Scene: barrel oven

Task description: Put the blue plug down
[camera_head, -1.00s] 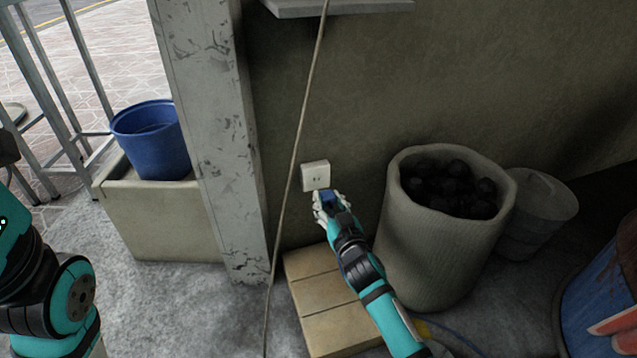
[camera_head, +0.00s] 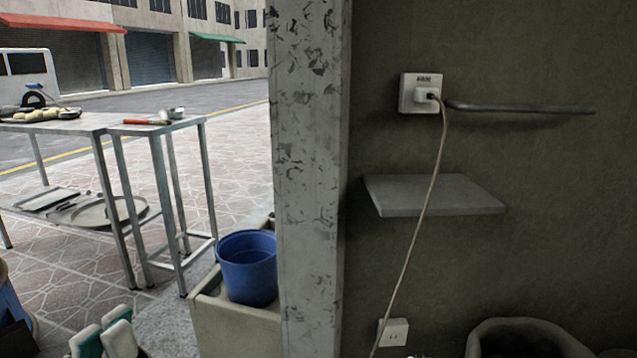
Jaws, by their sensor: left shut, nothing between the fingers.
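The blue plug does not show in the head view now. My left gripper (camera_head: 103,341) shows only in part at the bottom left edge, with teal and white pieces, shut and empty. It is well to the left of the wall and touches nothing that I can see. My right gripper is not recognisable in this view. A lower white wall socket (camera_head: 393,332) is at the bottom edge, with no plug visible in it. An upper white socket (camera_head: 409,100) holds a white plug (camera_head: 426,94) with a long hanging cord.
A grey wall shelf (camera_head: 435,196) and a dark bar (camera_head: 520,108) stick out from the wall. A concrete pillar (camera_head: 310,180) stands left of them. A blue bucket (camera_head: 248,270) sits on a low block. Metal tables (camera_head: 100,125) stand outside. A round container's rim (camera_head: 525,325) shows bottom right.

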